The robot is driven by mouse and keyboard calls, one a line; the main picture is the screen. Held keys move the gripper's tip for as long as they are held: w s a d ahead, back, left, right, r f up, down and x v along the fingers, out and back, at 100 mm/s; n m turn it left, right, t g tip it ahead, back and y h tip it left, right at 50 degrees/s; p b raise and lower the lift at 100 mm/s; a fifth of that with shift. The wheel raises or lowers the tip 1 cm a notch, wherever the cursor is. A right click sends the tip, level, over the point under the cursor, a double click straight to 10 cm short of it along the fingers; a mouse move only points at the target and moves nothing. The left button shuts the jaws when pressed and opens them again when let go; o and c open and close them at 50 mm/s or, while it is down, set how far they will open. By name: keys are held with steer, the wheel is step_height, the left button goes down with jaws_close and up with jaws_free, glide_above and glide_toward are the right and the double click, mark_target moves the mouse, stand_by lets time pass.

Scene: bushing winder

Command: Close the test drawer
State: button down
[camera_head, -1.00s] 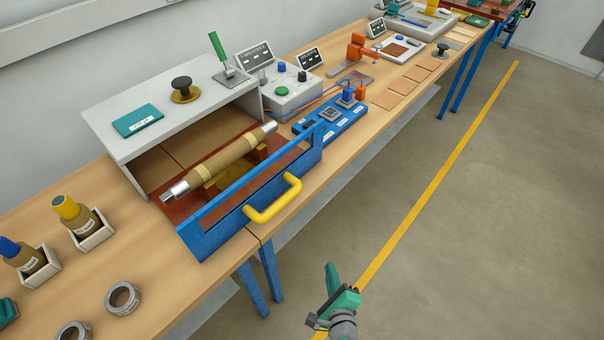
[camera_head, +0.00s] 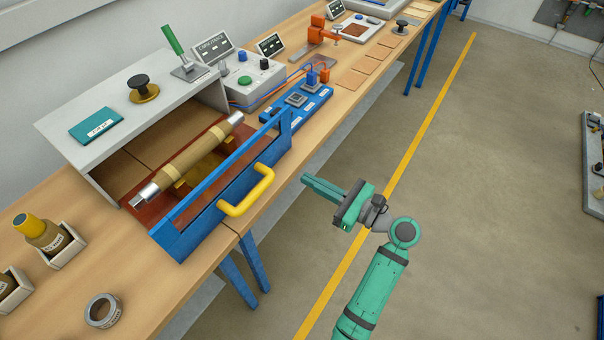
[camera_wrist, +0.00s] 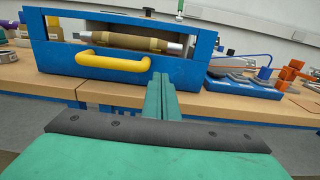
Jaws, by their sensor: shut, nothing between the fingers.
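The test drawer (camera_head: 222,206) is a blue-framed tray with a yellow handle (camera_head: 247,190), pulled out from under the grey housing (camera_head: 108,113). A brown bushing with silver ends (camera_head: 192,156) lies in it on yellow supports. In the wrist view the drawer front (camera_wrist: 60,56) and the yellow handle (camera_wrist: 112,62) face me. My green gripper (camera_head: 306,187) is shut and empty, to the right of the handle and apart from it, out past the table edge. In the wrist view its fingers (camera_wrist: 163,82) point at the drawer front, right of the handle.
A blue terminal block (camera_head: 296,101) and a grey control box (camera_head: 247,84) stand beyond the drawer on the wooden table. Bottles in white holders (camera_head: 61,250) and a grey tape roll (camera_head: 103,311) are at the near left.

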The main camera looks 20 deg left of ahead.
mark_target(264, 156)
steer(key=x, duration=1.2)
steer(key=shift+a+f, duration=0.1)
steer(key=shift+a, duration=0.25)
steer(key=shift+w, duration=0.15)
